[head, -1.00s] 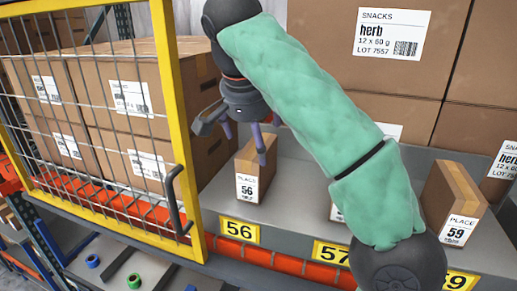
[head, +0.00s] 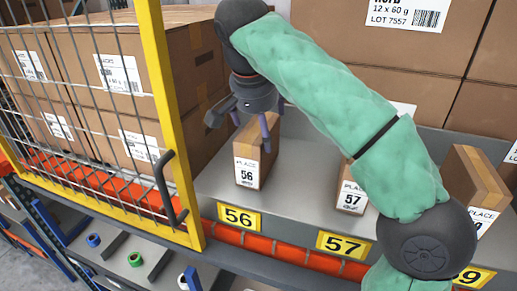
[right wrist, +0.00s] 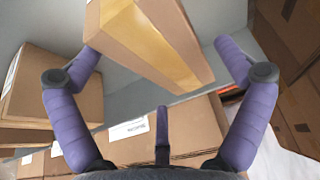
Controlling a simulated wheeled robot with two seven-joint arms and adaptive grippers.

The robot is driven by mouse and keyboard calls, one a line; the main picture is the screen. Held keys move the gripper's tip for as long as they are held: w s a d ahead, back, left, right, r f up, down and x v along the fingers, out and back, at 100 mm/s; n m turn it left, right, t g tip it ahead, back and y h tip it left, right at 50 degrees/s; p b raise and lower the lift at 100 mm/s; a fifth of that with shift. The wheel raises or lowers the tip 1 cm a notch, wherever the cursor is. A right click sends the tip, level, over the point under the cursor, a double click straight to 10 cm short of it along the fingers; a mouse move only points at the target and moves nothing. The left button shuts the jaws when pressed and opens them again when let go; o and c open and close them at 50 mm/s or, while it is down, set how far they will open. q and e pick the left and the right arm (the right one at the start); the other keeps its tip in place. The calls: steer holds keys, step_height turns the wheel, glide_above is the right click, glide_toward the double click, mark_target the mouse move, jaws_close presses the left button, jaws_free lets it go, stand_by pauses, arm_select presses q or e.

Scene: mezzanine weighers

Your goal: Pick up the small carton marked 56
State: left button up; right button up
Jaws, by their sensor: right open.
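The small carton marked 56 (head: 247,172) stands upright on the grey shelf, behind the yellow 56 tag (head: 238,217). My right gripper (head: 253,132) is open at the top of this carton, its purple fingers pointing down. In the right wrist view, the carton (right wrist: 150,38) with its tan tape strip lies between the spread fingers of the gripper (right wrist: 156,52). I cannot tell whether any finger touches it. My left gripper is not in view.
A yellow-framed mesh gate (head: 172,110) with a dark handle stands left of the carton, before stacked boxes (head: 125,70). Carton 57 (head: 352,195) and another carton (head: 476,180) stand to the right, partly behind my arm. Large snack boxes (head: 335,50) rise behind.

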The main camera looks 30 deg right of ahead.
steer(key=x, duration=0.4)
steer(key=shift+s+f, duration=0.1)
steer(key=shift+f, duration=0.2)
steer(key=shift+f, duration=0.2)
steer(key=c, duration=1.4)
